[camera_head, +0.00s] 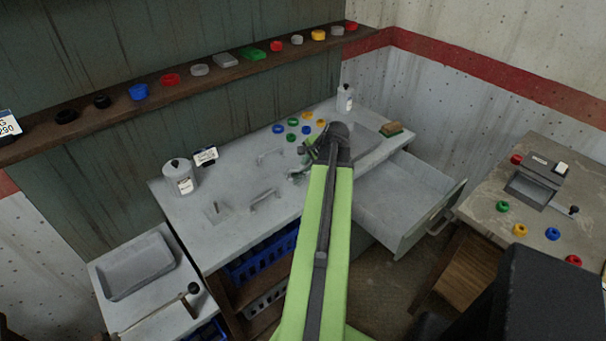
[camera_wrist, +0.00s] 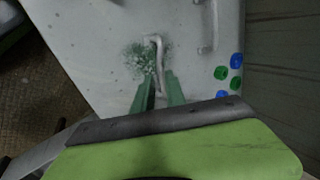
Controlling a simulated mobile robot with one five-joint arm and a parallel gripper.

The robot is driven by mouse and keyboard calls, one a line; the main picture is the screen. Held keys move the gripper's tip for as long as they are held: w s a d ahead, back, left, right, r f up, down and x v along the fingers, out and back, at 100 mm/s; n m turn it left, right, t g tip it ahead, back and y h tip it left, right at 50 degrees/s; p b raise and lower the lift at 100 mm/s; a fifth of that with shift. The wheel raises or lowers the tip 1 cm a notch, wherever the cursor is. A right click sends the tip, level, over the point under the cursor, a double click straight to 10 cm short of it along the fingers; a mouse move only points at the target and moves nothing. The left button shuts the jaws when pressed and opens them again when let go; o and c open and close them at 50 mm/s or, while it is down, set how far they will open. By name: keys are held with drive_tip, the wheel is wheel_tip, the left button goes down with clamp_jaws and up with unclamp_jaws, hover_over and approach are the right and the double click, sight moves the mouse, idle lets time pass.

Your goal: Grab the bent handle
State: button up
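The bent handle (camera_wrist: 161,62) is a thin pale grey bar with a curved top on the grey bench top, in the wrist view. A green speckled patch (camera_wrist: 138,58) surrounds its upper end. My gripper (camera_wrist: 161,80) is open, its two dark green fingers reaching toward the bar. The bar's lower end shows in the gap between the fingers; I cannot tell whether either touches it. In the head view my gripper (camera_head: 300,172) is low over the bench's middle, and the arm largely hides the bent handle.
Another handle (camera_head: 270,156) stands to the left on the bench (camera_head: 235,238), with a grey bar (camera_head: 263,196) nearer the front. Several coloured rings (camera_head: 292,122) lie behind my gripper. An open drawer (camera_head: 405,195) juts out at right. Bottles (camera_head: 179,177) stand on the bench.

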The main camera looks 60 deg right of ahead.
sight(303, 168)
drive_tip(key=b+x, duration=0.3)
drive_tip(key=x, duration=0.1)
drive_tip(key=shift+d+f, duration=0.15)
drive_tip(key=shift+f, duration=0.15)
drive_tip(key=shift+r, duration=0.2)
clamp_jaws()
drive_tip(key=shift+r+p, duration=0.15)
drive_tip(key=shift+p, duration=0.2)
drive_tip(key=shift+r+p, duration=0.25)
drive_tip(key=shift+p, duration=0.05)
wheel_tip(303, 168, up, 4)
drive_tip(key=p, duration=0.3)
drive_tip(key=shift+f+p, duration=0.15)
drive_tip(key=shift+p, duration=0.15)
drive_tip(key=s+d+r+p, duration=0.1)
drive_tip(key=s+r+p, duration=0.5)
drive_tip(key=s, duration=0.5)
drive_tip(key=shift+s+d+r+p, duration=0.25)
drive_tip(key=shift+p, duration=0.05)
